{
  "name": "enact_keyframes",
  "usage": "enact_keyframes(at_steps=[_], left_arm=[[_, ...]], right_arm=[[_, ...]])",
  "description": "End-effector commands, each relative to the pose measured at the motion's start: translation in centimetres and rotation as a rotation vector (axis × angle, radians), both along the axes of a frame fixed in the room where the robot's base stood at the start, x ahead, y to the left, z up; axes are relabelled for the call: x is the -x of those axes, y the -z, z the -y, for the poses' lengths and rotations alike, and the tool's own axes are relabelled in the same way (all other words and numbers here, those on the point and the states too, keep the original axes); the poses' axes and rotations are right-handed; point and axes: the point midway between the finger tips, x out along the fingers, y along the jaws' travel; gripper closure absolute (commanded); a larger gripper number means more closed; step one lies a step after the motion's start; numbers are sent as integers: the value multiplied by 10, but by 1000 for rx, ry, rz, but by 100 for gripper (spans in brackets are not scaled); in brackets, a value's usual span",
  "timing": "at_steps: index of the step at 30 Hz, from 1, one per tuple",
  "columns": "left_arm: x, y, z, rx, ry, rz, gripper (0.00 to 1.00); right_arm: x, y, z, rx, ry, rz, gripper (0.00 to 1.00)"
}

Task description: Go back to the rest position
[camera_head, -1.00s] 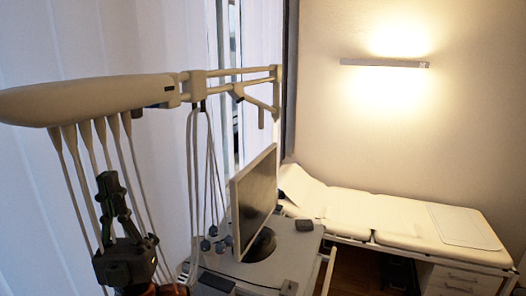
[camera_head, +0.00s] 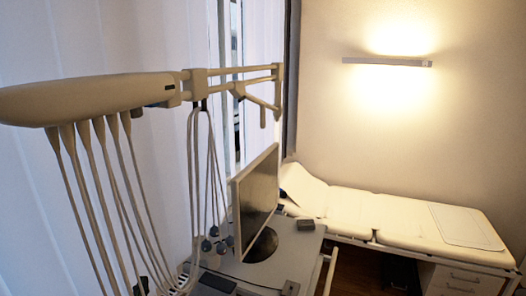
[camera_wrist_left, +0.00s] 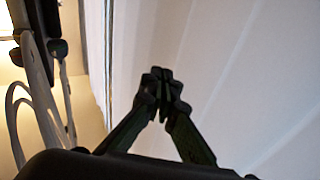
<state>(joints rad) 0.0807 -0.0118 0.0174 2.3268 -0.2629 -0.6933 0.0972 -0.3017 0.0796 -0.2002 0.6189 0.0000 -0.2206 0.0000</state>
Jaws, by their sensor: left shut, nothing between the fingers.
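My left gripper (camera_wrist_left: 160,88) shows in the left wrist view, with its two dark fingers meeting at the tips. It is shut and holds nothing. Behind it is a pale wall or curtain surface. In the head view only a small dark tip, probably of my left gripper (camera_head: 141,287), shows at the bottom edge on the left. My right gripper is not in either view.
A stress-test cart (camera_head: 295,250) with a monitor (camera_head: 255,200) stands in the middle. Its boom (camera_head: 85,98) carries hanging cables (camera_head: 95,190) on the left, close to my left arm's side. A padded examination couch (camera_head: 385,215) stands at the right under a lit wall lamp (camera_head: 387,62).

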Motion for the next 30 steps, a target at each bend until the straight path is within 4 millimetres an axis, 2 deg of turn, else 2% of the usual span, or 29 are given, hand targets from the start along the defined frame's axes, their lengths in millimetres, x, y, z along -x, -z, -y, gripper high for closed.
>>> enact_keyframes(at_steps=[1,5,6,9,13,15,18,22,27,29,30], left_arm=[[9,39,-5,4,-4,-103,100],[39,129,-13,25,-6,-351,100],[52,155,-14,30,-7,-429,100],[91,217,-17,43,-5,-619,100],[151,284,-17,62,3,-850,100],[181,311,-16,70,7,-954,100],[218,337,-14,78,15,-1070,100],[260,362,-11,89,23,-1198,100],[310,384,-7,101,36,-1337,100],[327,391,-6,104,40,-1384,100],[329,400,-5,106,44,-1400,100]], right_arm=[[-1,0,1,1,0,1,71],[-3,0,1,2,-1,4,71],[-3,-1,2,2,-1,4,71],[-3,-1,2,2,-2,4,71],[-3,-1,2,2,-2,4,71],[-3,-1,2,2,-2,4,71],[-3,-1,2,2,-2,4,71],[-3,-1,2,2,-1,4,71],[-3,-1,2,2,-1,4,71],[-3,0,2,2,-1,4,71],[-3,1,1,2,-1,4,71]])
